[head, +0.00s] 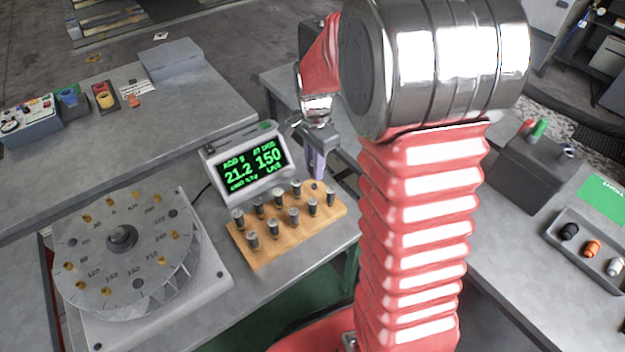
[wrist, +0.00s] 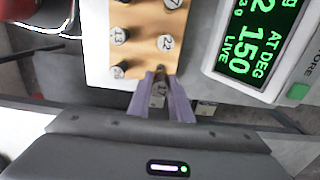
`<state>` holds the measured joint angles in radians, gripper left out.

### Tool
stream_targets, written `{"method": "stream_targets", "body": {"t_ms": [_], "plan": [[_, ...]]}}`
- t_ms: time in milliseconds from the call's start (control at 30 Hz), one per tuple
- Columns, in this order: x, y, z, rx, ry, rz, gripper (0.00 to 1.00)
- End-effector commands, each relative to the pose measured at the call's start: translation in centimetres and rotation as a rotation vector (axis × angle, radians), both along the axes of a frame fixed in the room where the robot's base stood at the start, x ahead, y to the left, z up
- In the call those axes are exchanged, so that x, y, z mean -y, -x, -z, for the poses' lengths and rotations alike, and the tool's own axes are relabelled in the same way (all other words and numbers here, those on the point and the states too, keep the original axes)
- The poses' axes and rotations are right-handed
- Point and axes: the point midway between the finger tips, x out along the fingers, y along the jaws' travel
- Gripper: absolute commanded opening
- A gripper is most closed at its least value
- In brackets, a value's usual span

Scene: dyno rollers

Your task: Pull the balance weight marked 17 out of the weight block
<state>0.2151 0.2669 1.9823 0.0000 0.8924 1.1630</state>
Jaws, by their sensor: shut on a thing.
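The wooden weight block (head: 262,262) stands on the grey bench with several metal weights upright in two rows. My gripper (head: 316,174), with purple fingers, points down over the block's far right end. A dark round spot, apparently a hole, shows just under the fingertips. In the wrist view, my gripper (wrist: 161,100) is shut on a weight (wrist: 158,101) at the edge of the block (wrist: 146,52). Its label is small and partly hidden but looks like 17. I cannot tell whether its lower end is clear of the block. A weight marked 22 (wrist: 165,43) stands close by.
A display unit (head: 252,165) reading 21.2 and 150 stands just behind the block. A numbered round dial (head: 120,262) sits to the left. A dark box (head: 535,175) and a tray (head: 590,250) lie to the right.

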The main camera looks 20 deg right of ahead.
Motion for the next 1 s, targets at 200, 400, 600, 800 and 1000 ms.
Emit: {"method": "stream_targets", "body": {"t_ms": [200, 400, 600, 800, 1000], "plan": [[0.0, 0.0, -0.6, 0.001, 0.000, 0.000, 0.00], [0.0, 0.0, -1.2, 0.000, 0.000, 0.000, 0.00], [0.0, 0.0, -1.7, 0.001, 0.000, 0.000, 0.00], [0.0, 0.0, -2.2, 0.001, 0.000, 0.000, 0.00], [0.0, 0.0, -2.2, 0.000, 0.000, 0.000, 0.00]]}}
